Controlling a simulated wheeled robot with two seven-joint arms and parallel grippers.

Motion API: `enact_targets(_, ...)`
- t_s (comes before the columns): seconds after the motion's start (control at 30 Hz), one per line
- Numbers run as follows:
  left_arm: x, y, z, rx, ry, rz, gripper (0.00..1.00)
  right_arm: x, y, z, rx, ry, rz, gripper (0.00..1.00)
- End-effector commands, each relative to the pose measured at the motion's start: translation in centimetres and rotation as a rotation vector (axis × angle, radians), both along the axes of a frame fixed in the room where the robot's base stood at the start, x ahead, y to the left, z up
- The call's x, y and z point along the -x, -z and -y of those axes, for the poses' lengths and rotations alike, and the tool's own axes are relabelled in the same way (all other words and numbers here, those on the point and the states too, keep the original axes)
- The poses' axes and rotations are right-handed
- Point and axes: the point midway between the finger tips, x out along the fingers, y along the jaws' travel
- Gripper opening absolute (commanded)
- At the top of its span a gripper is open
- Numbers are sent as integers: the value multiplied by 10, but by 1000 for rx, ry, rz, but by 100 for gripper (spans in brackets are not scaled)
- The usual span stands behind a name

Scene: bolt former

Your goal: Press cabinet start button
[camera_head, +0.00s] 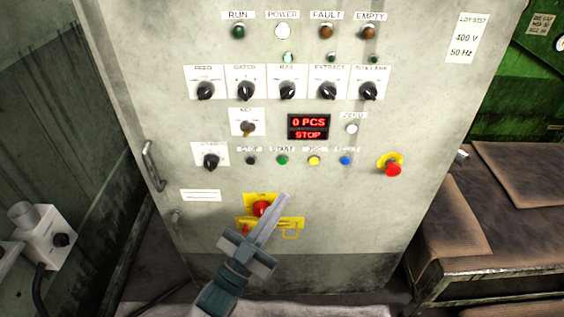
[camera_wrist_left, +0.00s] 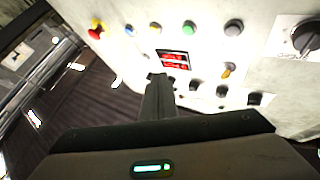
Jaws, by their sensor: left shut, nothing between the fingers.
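The pale cabinet (camera_head: 400,75) has a row of small push buttons in the head view. The green start button (camera_head: 283,160) sits between a dark stop button (camera_head: 251,160) and a yellow button (camera_head: 314,160). My left gripper (camera_head: 285,197) is shut and empty in front of the panel, with its tips below the green button in the picture and apart from it. In the left wrist view the green button (camera_wrist_left: 189,28) shows above and to the right of my closed fingertips (camera_wrist_left: 157,77). My right gripper is not in view.
A blue button (camera_head: 345,160) and a red emergency stop (camera_head: 393,168) lie farther right. The red display (camera_head: 308,127) reads "0 PCS" and "STOP". A red-and-yellow switch (camera_head: 261,208) is partly behind my gripper. A brown-topped table (camera_head: 530,170) stands at right.

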Motion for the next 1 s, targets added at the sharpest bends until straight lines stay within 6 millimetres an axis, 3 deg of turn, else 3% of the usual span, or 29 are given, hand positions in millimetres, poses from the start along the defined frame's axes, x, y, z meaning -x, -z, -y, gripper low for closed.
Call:
enact_targets(0.57,-7,0,0,0,-1,3,0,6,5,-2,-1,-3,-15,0)
enact_targets(0.87,-34,1,0,-1,-1,5,0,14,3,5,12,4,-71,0)
enact_targets(1.0,-51,2,0,-1,-1,3,0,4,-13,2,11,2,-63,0)
